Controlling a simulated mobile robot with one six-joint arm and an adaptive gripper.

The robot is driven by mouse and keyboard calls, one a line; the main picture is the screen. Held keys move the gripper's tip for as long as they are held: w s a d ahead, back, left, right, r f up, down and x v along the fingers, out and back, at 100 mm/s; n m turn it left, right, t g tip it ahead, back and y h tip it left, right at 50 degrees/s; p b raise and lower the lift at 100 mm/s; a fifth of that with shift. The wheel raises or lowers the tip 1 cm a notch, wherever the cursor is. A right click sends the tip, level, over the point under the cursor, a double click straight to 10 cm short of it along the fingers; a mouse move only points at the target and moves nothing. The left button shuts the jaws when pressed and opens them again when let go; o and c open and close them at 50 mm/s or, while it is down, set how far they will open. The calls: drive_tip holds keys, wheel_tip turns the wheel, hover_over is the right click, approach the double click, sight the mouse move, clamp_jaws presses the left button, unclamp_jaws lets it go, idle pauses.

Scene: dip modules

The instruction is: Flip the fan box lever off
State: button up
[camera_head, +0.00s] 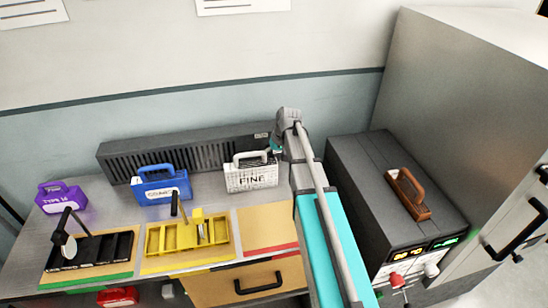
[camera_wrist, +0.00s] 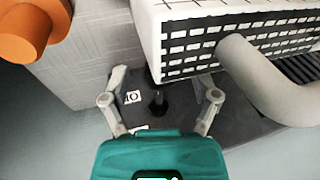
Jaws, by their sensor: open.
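The fan box (camera_head: 125,158) is a long dark grey vented box along the wall at the back of the bench. Its right end, also in the wrist view (camera_wrist: 180,118), carries a small black lever (camera_wrist: 158,102) with a white I/O label (camera_wrist: 132,97) to its left. My gripper (camera_wrist: 165,88) is open, with one finger on each side of the lever and a gap on both sides. In the head view my gripper (camera_head: 276,144) is small and mostly hidden by my arm at the box's right end. I cannot tell which way the lever is set.
A white FINE case (camera_head: 250,178) with a grey handle (camera_wrist: 265,85) stands close beside the gripper. Blue (camera_head: 160,188) and purple (camera_head: 60,198) cases stand further left. Black (camera_head: 88,255) and yellow (camera_head: 160,238) trays lie in front. A dark instrument box (camera_head: 365,185) is at right.

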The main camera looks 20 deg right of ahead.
drive_tip(key=shift+c, duration=0.3)
drive_tip(key=shift+d+r, duration=0.1)
drive_tip(key=c, duration=0.4)
drive_tip(key=shift+d+r+p, duration=0.35)
drive_tip(key=shift+r+p, duration=0.1)
drive_tip(key=c, duration=0.5)
drive_tip(key=d+r+y+p, duration=0.1)
drive_tip(key=d+r+p, duration=0.1)
drive_tip(key=d+r, duration=0.1)
drive_tip(key=s+d+r+y+p, duration=0.1)
drive_tip(key=d+r+y+p, duration=0.1)
drive_tip(key=d+r, duration=0.1)
drive_tip(key=s+d+r+y+p, duration=0.1)
drive_tip(key=d+r+y+p, duration=0.1)
drive_tip(key=d+r, duration=0.2)
drive_tip(key=shift+s+d+r, duration=0.1)
drive_tip(key=shift+d, duration=0.1)
clamp_jaws()
drive_tip(key=shift+s+d+r+y+p, duration=0.15)
drive_tip(key=shift+d+r+y+p, duration=0.15)
drive_tip(key=shift+d+r, duration=0.05)
